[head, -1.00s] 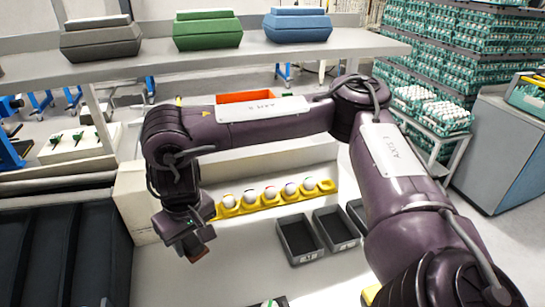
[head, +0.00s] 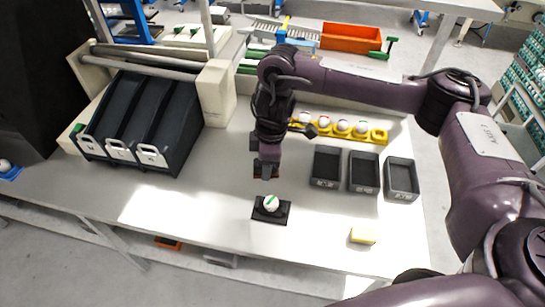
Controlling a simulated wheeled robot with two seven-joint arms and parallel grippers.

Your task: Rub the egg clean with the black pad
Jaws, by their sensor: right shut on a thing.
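A white egg (head: 271,203) with a green mark sits on a square black stand (head: 283,216) near the front middle of the table. My right gripper (head: 266,172) points down just behind and above the egg, apart from it. It is shut on a small dark thing that I take for the black pad; the fingers hide most of it. My left gripper is not in view.
A yellow rack (head: 379,136) of several eggs is at the back. Dark grey bins (head: 325,167) stand right of my gripper, and black sloped chutes (head: 128,118) stand left. The table's middle left is clear.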

